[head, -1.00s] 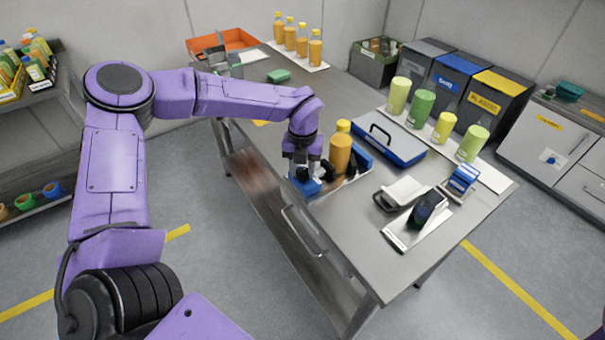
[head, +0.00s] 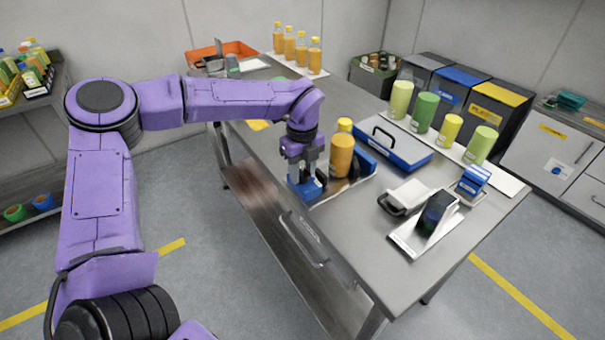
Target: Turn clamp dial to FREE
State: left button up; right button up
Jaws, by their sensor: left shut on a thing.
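My left gripper (head: 307,184) points straight down at the front edge of the steel table, at the blue clamp unit (head: 303,194) of the piston filler. Its fingers are shut low on this unit, where the clamp dial sits; the dial and its marking are hidden by the fingers, so its setting cannot be read. An orange bottle with a yellow cap (head: 342,152) stands upright just right of the gripper, on the filler's base. My right gripper is not in view.
A blue case with a black handle (head: 393,147) lies behind the bottle. Green and yellow containers (head: 424,112) stand on a white strip at the back right. A black device on a plate (head: 436,213) sits at the right. The front right tabletop (head: 350,222) is clear.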

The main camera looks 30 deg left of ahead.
aim_at(301, 173)
pick_arm(q)
jog(key=shift+w+a+r, duration=0.1)
dwell(0.5)
jog(key=o, duration=1)
jog(key=shift+o, duration=0.2)
jog(key=shift+a, duration=0.1)
jog(key=shift+r, duration=0.1)
notch_tip(301, 173, up, 10)
jog(key=b, duration=0.1)
